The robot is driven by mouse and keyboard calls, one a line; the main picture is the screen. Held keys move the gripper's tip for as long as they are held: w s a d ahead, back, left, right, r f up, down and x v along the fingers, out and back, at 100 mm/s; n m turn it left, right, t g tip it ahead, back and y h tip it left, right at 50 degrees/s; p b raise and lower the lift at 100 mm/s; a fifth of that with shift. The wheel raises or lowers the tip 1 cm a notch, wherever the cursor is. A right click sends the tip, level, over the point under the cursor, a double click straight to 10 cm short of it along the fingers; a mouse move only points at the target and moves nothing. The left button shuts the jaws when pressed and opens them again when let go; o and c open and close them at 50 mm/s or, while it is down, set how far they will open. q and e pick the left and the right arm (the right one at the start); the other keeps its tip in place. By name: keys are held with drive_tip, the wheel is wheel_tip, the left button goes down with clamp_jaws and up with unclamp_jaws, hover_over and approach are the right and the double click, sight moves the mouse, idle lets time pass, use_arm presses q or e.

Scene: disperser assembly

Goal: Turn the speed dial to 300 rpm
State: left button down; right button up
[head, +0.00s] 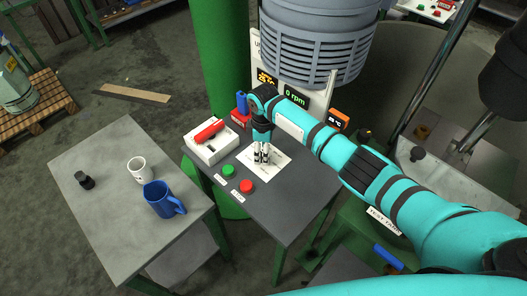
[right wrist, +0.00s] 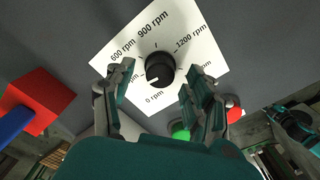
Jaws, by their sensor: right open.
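The speed dial (right wrist: 160,69) is a round black knob on a white scale plate (right wrist: 185,28) marked with rpm values, seen in the right wrist view. Its white mark is at the lower left of the knob; the label left of it is hidden by a finger. The "0 rpm" label sits below the knob. My right gripper (right wrist: 156,80) is open, with one finger on each side of the dial; I cannot tell whether they touch it. In the head view the right gripper (head: 261,157) points down over the plate and hides the dial. My left gripper is not in view.
A green display (head: 295,95) reads 0 rpm. A green button (head: 228,170) and red button (head: 246,186) lie near the plate. A white box (head: 210,150) with a red switch is left of it. A blue mug (head: 160,199) and white mug (head: 139,168) stand on the grey table.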

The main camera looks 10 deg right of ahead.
wheel_tip(320, 180, up, 11)
idle(0.3)
idle(0.5)
